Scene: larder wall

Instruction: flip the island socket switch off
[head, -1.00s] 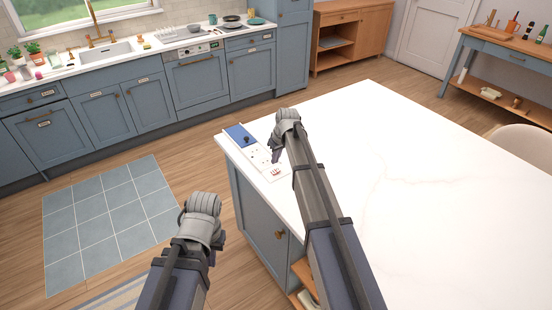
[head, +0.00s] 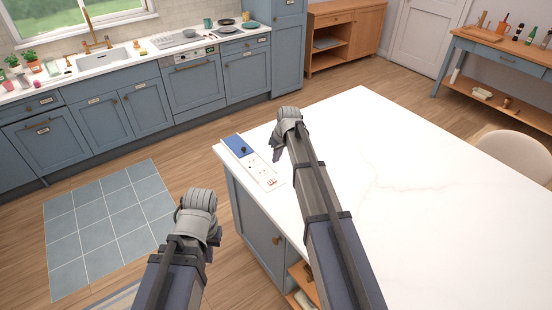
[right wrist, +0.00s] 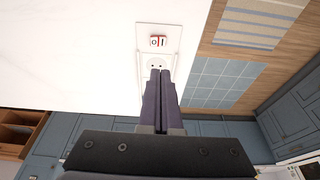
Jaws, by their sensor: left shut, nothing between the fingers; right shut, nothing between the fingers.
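The island socket switch (right wrist: 158,41) is a small white rocker with red edges and "o" and "I" marks, at the end of a white socket panel (right wrist: 145,28). In the head view the switch (head: 270,183) is tiny at the panel's near end; its position is too small to read. My right gripper (head: 276,155) is shut and empty, beside the panel over the worktop. In the right wrist view its dark fingertips (right wrist: 160,72) lie together over a round socket, apart from the switch in the picture. My left gripper (head: 207,250) is shut and empty, left of the island; its fingertips are mostly hidden.
The white island worktop (head: 400,200) is broad and clear to the right. A blue section with a black knob (head: 243,149) is at the panel's far end. Blue counters with a sink (head: 105,57) line the back wall. A stool (head: 510,155) stands at right.

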